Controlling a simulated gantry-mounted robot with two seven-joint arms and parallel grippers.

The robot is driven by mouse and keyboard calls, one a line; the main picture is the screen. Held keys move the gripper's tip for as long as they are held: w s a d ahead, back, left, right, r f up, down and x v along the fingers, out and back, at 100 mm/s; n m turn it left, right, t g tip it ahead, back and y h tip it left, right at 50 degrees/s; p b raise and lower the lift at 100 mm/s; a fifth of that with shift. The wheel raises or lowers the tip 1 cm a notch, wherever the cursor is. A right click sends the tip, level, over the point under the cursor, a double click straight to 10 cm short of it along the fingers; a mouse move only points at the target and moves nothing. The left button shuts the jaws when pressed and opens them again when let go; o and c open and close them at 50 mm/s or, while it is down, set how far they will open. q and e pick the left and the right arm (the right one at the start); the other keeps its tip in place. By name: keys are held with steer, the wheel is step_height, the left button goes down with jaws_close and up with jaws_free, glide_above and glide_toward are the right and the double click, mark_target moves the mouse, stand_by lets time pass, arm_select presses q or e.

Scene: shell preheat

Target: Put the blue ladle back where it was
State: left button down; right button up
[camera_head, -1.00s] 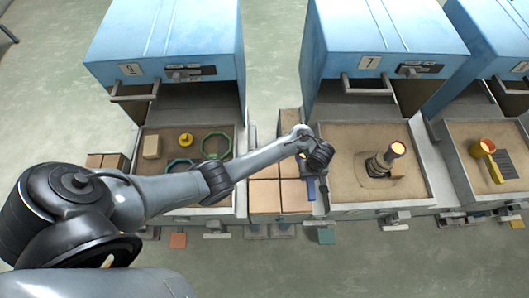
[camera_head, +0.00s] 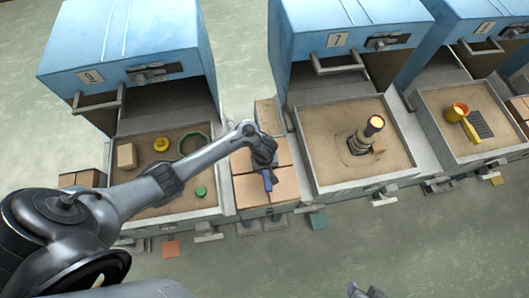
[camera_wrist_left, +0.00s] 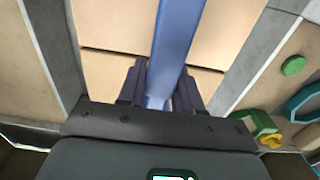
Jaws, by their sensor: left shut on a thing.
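The blue ladle (camera_head: 267,181) is in my left gripper (camera_head: 264,167), over the tan blocks between the two sand trays. In the left wrist view its long blue handle (camera_wrist_left: 178,40) runs up from between the two dark fingers (camera_wrist_left: 163,92), which are shut on it. The ladle's bowl does not show clearly in either view. I cannot tell whether the ladle touches the blocks. A dark part at the bottom edge of the head view, perhaps my right gripper (camera_head: 366,291), is mostly cut off.
Tan blocks (camera_head: 250,190) lie under the left gripper. The left sand tray (camera_head: 150,203) holds a block, a yellow piece, rings and a green disc. The middle tray (camera_head: 325,178) holds a stacked piece with a glowing top (camera_head: 375,124). A yellow ladle (camera_head: 459,115) lies in the right tray.

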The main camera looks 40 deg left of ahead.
arm_select(q)
step_height(320, 180, down, 4)
steer(key=shift+r+b, duration=0.25)
steer(key=shift+b, duration=0.8)
steer(key=shift+f, duration=0.25)
steer(key=shift+f, duration=0.15)
steer(key=c, duration=0.8)
jaws_free()
steer(key=shift+o, duration=0.2)
